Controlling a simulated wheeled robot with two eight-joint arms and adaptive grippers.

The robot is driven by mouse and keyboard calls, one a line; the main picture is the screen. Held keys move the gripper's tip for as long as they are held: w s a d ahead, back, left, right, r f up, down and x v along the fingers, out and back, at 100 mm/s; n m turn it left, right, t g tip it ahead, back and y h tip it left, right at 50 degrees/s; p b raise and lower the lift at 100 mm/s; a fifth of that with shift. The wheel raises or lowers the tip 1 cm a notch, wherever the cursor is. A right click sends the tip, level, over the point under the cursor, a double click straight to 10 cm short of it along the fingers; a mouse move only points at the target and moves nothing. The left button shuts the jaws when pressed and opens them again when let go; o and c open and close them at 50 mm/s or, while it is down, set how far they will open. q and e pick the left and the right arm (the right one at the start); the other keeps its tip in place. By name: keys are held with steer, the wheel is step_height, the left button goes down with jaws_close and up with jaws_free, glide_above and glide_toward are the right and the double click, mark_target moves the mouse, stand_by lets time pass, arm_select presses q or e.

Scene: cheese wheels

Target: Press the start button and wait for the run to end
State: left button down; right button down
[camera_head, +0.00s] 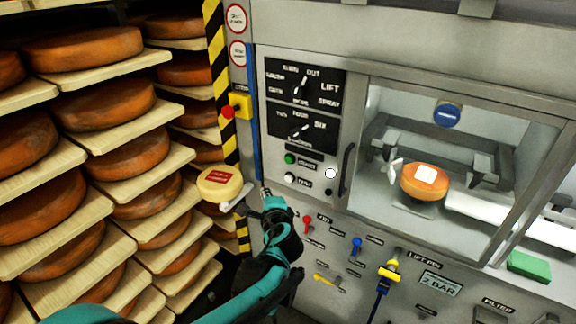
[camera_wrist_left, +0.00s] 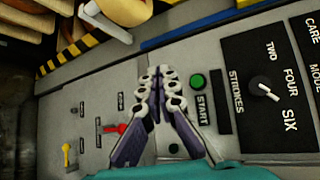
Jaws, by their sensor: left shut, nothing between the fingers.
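The green start button (camera_head: 290,159) is on the grey machine panel below two dials in the head view. In the left wrist view the green button (camera_wrist_left: 197,82) has the label START beside it. My left gripper (camera_head: 266,192) is shut and empty, below and left of the button in the head view. In the left wrist view its closed fingertips (camera_wrist_left: 158,76) are left of the button, apart from it in the picture; depth is hard to tell. A cheese wheel with a white label (camera_head: 428,175) sits behind the machine's window. My right gripper is not in view.
A white button (camera_head: 289,177) is below the green one. A red emergency button (camera_head: 227,112) sits on a yellow box. A pale cheese (camera_head: 218,185) with a red label is left of my gripper. Racks of cheese wheels (camera_head: 110,102) fill the left. Colored valves (camera_head: 357,243) line the lower panel.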

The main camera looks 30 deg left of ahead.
mark_target(289, 160)
arm_select(q)
steer(key=w+m, duration=0.1)
steer(key=m, duration=0.1)
steer(key=w+a+m+t+y, duration=0.1)
steer(key=w+m, duration=0.1)
steer(key=w+a+m+t+b, duration=0.1)
steer(key=w, duration=0.1)
steer(key=shift+a+m+y, duration=0.2)
steer(key=shift+m+y, duration=0.2)
steer(key=shift+w, duration=0.1)
steer(key=w, duration=0.8)
steer(key=shift+w+d, duration=0.25)
steer(key=shift+d, duration=0.1)
steer(key=shift+w, duration=0.1)
stand_by(0.8)
steer(key=shift+w, duration=0.35)
